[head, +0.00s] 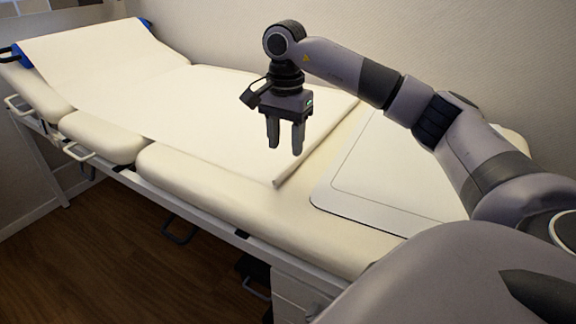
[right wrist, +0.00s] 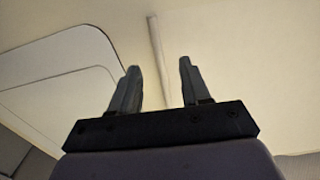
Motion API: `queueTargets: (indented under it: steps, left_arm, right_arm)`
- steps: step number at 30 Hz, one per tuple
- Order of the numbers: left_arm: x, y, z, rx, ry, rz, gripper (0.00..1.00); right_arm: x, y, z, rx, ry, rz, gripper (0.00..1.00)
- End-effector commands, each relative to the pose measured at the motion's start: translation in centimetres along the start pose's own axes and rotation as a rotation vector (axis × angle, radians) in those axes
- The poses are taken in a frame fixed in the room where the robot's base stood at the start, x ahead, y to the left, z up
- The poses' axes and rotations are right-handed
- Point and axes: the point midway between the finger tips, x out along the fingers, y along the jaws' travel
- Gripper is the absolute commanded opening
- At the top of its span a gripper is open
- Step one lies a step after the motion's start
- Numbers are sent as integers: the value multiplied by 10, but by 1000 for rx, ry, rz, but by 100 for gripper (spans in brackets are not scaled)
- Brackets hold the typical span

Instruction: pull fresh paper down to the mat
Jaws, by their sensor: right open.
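White paper (head: 200,110) lies along the cream examination table from the head end at the far left. Its loose end (head: 318,150) has a slightly rolled edge, short of the mat. The mat (head: 395,170) is pale with a dark rim and lies flat on the right part of the table. My right gripper (head: 286,150) is open and empty, above the paper near its loose end, fingers pointing down. In the right wrist view, the open fingers (right wrist: 160,85) show with the paper's edge (right wrist: 158,60) between them and the mat (right wrist: 60,80) to the left. My left gripper is out of view.
The padded table (head: 250,205) has side rails and metal handles (head: 78,150) along its near side. A wall runs close behind it. A blue roll holder (head: 22,55) sits at the head end. Wooden floor (head: 110,250) is open in front.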

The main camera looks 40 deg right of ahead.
Motion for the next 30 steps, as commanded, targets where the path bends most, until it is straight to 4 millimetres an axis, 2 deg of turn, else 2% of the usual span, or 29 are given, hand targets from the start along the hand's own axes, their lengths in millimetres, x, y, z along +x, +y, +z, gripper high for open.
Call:
queueTargets:
  steps: [3, 9, 13, 21, 22, 24, 26, 30]
  left_arm:
    - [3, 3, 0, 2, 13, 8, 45]
    - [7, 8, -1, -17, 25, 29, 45]
    - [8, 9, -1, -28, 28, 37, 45]
    - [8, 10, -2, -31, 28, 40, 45]
    - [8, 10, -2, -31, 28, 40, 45]
    - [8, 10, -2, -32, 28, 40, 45]
    - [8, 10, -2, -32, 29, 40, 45]
    - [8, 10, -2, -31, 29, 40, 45]
  right_arm:
    - [23, 1, 0, 2, 0, 3, 47]
    - [50, 1, -1, 5, 1, 2, 47]
    - [57, 1, -1, 5, 1, 1, 47]
    - [58, 1, -1, 5, 1, 0, 47]
    - [58, 1, -1, 5, 1, 0, 40]
    - [58, 1, 0, 5, 1, 0, 18]
    - [58, 1, 0, 5, 0, 0, 0]
    - [58, 1, 0, 5, 0, 1, 0]
